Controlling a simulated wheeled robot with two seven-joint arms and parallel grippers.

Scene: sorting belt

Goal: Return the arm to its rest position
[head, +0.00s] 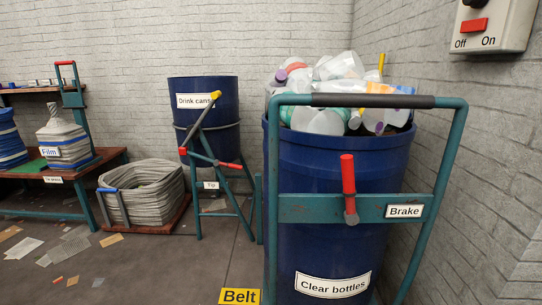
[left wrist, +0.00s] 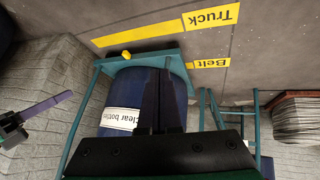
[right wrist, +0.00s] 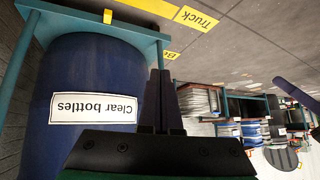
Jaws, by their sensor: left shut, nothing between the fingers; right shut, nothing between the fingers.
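Neither of my grippers shows in the head view. My left gripper (left wrist: 164,78) is at the centre of the left wrist view, its dark fingers together with nothing between them. Behind it is the blue clear bottles bin (left wrist: 120,85), upside down in that view. My right gripper (right wrist: 158,78) is in the right wrist view, also shut and empty. The same bin (right wrist: 75,75) and its "Clear bottles" label are to its left there. Whether either gripper touches the bin cannot be told, but no contact is visible. The arms' full pose is hidden.
In the head view the bin (head: 315,165), heaped with bottles, stands in a teal frame (head: 448,170) with a red-handled brake lever (head: 348,180). Litter lies on the floor.

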